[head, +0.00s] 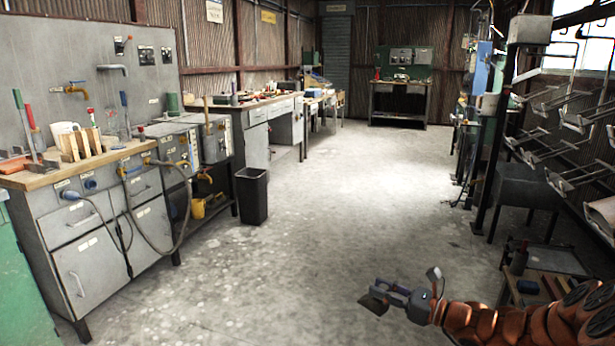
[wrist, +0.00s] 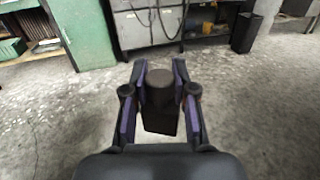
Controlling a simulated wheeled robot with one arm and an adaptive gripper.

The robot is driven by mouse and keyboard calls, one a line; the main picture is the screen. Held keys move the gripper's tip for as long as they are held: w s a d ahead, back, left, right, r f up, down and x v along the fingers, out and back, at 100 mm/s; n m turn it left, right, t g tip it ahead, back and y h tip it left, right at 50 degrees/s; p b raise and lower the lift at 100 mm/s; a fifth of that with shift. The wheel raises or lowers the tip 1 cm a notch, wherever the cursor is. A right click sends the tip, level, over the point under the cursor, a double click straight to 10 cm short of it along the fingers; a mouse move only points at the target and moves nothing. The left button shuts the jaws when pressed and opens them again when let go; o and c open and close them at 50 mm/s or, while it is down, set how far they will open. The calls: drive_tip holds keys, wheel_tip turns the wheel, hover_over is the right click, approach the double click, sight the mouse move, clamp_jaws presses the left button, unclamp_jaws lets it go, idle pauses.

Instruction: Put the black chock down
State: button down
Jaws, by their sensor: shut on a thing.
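The black chock (wrist: 160,112) is a dark block with a rounded top in the wrist view, between the two fingers of my gripper (wrist: 160,85). The fingers are shut on it. In the head view my gripper (head: 385,296) is at the lower right, stretched out over the open concrete floor, with the dark chock (head: 374,303) at its tip. The chock is held clear of any bench or shelf. Its underside is hidden.
A workbench (head: 90,168) with tools and a wooden rack stands on the left. A black bin (head: 252,196) is on the floor beside it. A low cart (head: 548,262) and hanging racks (head: 560,110) stand at the right. The middle floor (head: 330,190) is clear.

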wheel_tip(320, 180, up, 21)
drive_tip(key=p, duration=2.5)
drive_tip(key=shift+s+f, duration=0.1)
drive_tip(key=shift+s, duration=0.05)
